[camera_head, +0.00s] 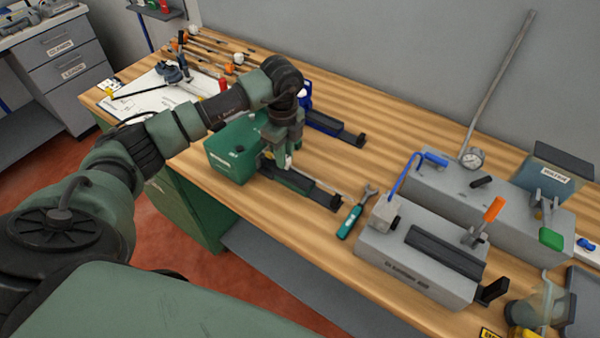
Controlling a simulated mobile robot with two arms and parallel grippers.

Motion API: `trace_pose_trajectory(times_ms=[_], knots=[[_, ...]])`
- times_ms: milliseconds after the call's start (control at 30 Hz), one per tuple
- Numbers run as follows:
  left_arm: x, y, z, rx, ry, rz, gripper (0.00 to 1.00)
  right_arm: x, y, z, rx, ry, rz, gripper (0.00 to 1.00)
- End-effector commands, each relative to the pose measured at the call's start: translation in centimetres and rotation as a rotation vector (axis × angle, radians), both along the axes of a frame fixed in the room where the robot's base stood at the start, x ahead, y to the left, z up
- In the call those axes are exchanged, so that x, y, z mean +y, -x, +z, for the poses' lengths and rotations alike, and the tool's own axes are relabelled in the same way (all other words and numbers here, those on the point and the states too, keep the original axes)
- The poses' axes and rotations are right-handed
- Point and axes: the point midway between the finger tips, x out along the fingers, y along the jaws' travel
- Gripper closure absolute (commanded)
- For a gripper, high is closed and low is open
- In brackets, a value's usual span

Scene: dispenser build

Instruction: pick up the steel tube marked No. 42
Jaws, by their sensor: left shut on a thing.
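My left gripper (287,160) points down over the green fixture on the wooden bench. It is shut on a thin light tube (317,189) that lies along the fixture's dark rail (300,185); the grip itself is mostly hidden by the fingers. I cannot read a No. 42 mark on it. Several thin rods (215,48) with orange and white ends lie at the back left of the bench, their marks too small to read. My right gripper is not in view.
A green box (232,150) stands just left of the gripper. A teal-handled wrench (353,215) lies right of the rail. A blue fixture (330,124) stands behind.

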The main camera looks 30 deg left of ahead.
Motion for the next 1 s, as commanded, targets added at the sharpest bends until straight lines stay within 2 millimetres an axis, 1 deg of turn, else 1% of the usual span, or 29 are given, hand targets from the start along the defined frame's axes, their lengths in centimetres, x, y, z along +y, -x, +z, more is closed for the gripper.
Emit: trace_pose_trajectory(times_ms=[33,800,1000], knots=[[0.0,0.0,0.5,-0.001,0.0,0.0,1.0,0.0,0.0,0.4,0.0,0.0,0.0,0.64],[0.0,0.0,4.3,-0.002,0.0,0.0,1.0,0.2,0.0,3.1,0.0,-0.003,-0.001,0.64],[0.0,0.0,4.8,-0.001,0.0,0.0,1.0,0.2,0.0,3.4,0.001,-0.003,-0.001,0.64]])
